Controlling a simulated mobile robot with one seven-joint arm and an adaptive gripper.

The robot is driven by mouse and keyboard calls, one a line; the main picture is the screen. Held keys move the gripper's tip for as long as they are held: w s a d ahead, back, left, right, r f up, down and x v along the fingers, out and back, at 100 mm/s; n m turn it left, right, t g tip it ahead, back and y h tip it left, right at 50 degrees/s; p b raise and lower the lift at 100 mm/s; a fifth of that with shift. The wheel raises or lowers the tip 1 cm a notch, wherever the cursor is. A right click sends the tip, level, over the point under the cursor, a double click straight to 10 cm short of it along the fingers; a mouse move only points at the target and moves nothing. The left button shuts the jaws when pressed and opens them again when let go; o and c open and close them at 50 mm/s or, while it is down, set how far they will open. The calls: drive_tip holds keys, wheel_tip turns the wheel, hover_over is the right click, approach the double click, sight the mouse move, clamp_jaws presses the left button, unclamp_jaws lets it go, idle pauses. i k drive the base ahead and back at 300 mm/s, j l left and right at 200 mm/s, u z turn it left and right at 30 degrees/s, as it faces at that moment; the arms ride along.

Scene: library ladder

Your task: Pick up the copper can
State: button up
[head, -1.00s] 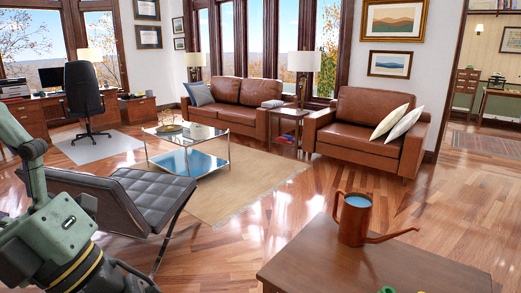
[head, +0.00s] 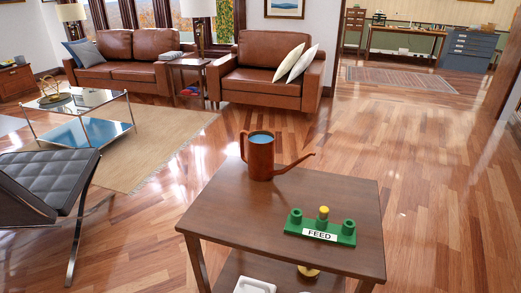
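The copper can (head: 261,160) stands upright near the back edge of a dark wooden table (head: 220,205) in the head view. It looks filled with something blue up near its rim. Its handle is on the left and its long spout points right. My gripper is not in view.
A green block with pegs and a "FEED" label (head: 320,229) sits front right of the can. A lower shelf holds a white tray (head: 254,286). A black lounge chair (head: 50,180) stands at left. Open wooden floor (head: 430,200) lies right of the table.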

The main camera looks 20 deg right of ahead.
sight(259, 161)
drive_tip(key=j+z, duration=0.15)
drive_tip(key=z, duration=0.2)
drive_tip(key=i+j+z, duration=0.1)
drive_tip(key=z, duration=0.25)
drive_tip(key=j+z, duration=0.6)
drive_tip(key=j, duration=0.3)
drive_tip(key=j+z, duration=0.3)
drive_tip(key=j, duration=0.25)
drive_tip(key=k+j, duration=0.1)
drive_tip(key=j, duration=0.5)
drive_tip(key=k+j, duration=0.1)
drive_tip(key=j, duration=1.05)
drive_tip(key=k+z, duration=0.05)
